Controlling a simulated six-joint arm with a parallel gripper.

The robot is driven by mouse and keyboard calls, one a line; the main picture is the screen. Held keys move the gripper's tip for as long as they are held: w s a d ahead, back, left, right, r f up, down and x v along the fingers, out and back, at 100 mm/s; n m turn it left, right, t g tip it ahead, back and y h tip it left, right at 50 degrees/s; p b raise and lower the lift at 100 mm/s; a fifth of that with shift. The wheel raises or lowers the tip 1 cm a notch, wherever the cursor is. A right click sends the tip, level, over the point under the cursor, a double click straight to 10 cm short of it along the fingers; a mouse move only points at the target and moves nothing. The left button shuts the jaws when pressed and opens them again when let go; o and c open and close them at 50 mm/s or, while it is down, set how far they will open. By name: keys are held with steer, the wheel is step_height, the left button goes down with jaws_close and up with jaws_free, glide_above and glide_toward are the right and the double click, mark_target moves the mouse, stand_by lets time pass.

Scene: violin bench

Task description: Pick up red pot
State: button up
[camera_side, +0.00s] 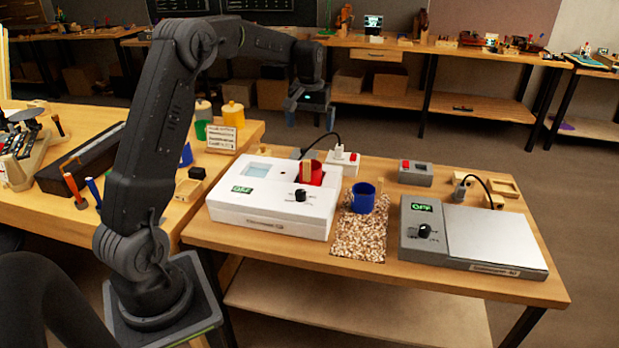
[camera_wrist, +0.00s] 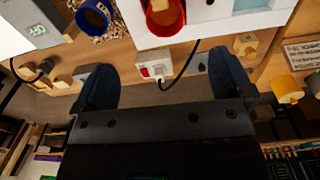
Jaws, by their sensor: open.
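In the wrist view the red pot (camera_wrist: 165,16) is at the top, seen from above, partly cut off by the picture edge. My gripper (camera_side: 310,118) hangs in the air above and behind the table's back edge, apart from the pot. In the wrist view my gripper (camera_wrist: 165,85) shows two dark blue fingers spread wide with nothing between them.
A blue pot (camera_side: 363,198) stands on a speckled mat (camera_side: 358,243) right of the white device (camera_side: 265,210). A grey hotplate-like device (camera_side: 490,240) is further right. A white socket box (camera_side: 343,162) with a red switch and black cable lies behind. A grey box (camera_side: 415,174) is nearby.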

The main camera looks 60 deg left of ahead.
mark_target(310, 167)
steer(key=shift+n, duration=0.3)
steer(key=shift+w+a+f, duration=0.2)
steer(key=shift+a+f, duration=0.1)
steer(key=shift+f, duration=2.3)
steer(key=shift+w+a+f, duration=0.25)
steer(key=shift+a+f, duration=0.1)
steer(key=shift+f, duration=2.25)
steer(key=shift+w+a+f, duration=0.2)
steer(key=shift+a+f, duration=0.1)
steer(key=shift+f, duration=2.3)
steer(key=c, duration=1.1)
steer(key=shift+o, duration=0.2)
steer(key=shift+r, duration=0.1)
